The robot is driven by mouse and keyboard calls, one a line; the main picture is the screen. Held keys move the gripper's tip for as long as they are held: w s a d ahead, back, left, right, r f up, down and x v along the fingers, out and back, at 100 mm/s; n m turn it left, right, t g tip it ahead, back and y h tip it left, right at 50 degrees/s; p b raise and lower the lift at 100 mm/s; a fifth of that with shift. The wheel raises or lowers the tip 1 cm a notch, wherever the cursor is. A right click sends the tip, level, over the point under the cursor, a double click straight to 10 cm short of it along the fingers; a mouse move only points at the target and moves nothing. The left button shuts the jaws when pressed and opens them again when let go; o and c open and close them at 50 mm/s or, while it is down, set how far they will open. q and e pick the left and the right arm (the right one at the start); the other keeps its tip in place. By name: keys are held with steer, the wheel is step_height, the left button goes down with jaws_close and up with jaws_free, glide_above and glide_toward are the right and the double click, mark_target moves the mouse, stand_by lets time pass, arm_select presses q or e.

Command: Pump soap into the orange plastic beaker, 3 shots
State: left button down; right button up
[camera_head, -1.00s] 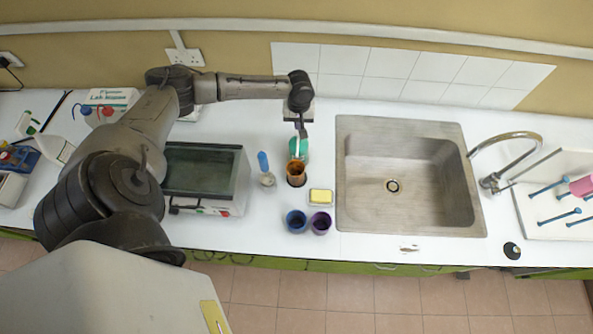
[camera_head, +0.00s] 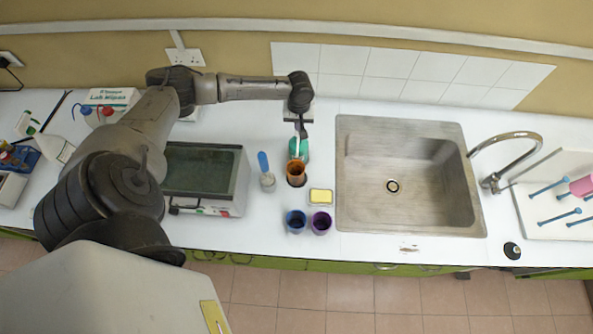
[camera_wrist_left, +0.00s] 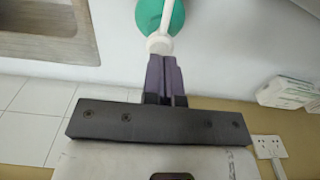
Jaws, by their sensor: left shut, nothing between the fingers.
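The orange beaker (camera_head: 296,174) stands upright on the white counter, left of the sink. Directly behind it is the green soap bottle (camera_head: 301,150) with a white pump, partly hidden by my left gripper in the head view. My left gripper (camera_head: 299,128) points down over the pump. In the left wrist view the shut fingers (camera_wrist_left: 161,62) are at the white pump head (camera_wrist_left: 159,43), with the green bottle (camera_wrist_left: 168,14) beyond it. I cannot tell whether they touch it. Nothing is between the fingers. My right gripper is not in view.
A blue cup (camera_head: 296,221), a purple cup (camera_head: 321,222) and a yellow sponge (camera_head: 320,196) are in front of the beaker. A blue-handled brush (camera_head: 265,170) stands to its left, beside a dark-topped device (camera_head: 204,171). The sink (camera_head: 351,200) is to the right.

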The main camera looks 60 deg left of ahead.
arm_select(q)
steer(key=shift+f+b, duration=0.3)
steer(key=shift+f, duration=1.4)
steer(key=shift+r, duration=0.2)
steer(key=shift+r+p, duration=1.7)
steer(key=shift+p, duration=0.8)
steer(key=shift+f, duration=0.15)
